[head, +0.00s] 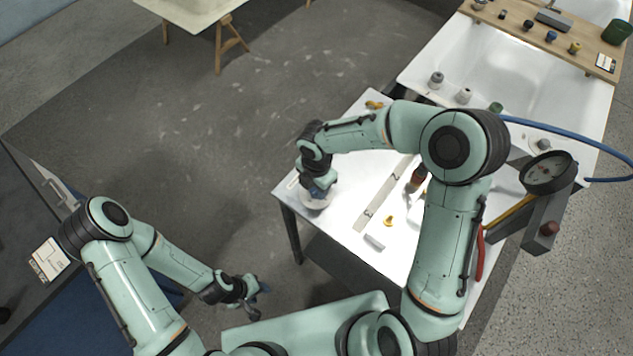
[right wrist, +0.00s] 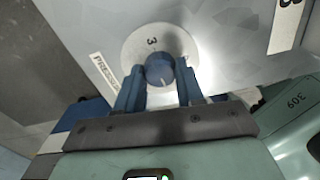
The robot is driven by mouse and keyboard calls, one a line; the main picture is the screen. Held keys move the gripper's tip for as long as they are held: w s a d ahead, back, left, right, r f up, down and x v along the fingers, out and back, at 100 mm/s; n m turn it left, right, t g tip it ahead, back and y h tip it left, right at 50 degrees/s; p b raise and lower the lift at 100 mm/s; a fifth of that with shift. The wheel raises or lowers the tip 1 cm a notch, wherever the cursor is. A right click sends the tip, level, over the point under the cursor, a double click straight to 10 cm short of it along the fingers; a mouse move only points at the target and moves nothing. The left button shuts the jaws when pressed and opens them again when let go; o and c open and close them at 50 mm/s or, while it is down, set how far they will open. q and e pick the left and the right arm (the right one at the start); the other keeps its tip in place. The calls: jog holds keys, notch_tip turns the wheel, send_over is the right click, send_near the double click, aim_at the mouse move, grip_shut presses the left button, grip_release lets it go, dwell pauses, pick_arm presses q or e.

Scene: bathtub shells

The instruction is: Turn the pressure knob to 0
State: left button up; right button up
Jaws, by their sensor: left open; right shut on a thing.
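The pressure knob (right wrist: 160,70) is a small dark blue-grey knob with a pale mark. My right gripper (right wrist: 158,88) is shut on the knob, with a blue finger on each side. In the head view my right gripper (head: 318,188) is over the dial at the table's left corner and hides the knob. My left gripper (head: 245,290) is open and empty, low over the floor.
A white tub (head: 530,80) lies behind. Open floor lies to the left.

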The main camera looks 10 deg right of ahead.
jog(key=n, duration=0.3)
jog(key=shift+n, duration=0.3)
jog(key=n, duration=0.4)
jog(key=shift+n, duration=0.3)
jog(key=n, duration=0.4)
jog(key=shift+n, duration=2.1)
jog(key=o, duration=1)
jog(key=shift+o, duration=0.2)
jog(key=shift+r, duration=0.1)
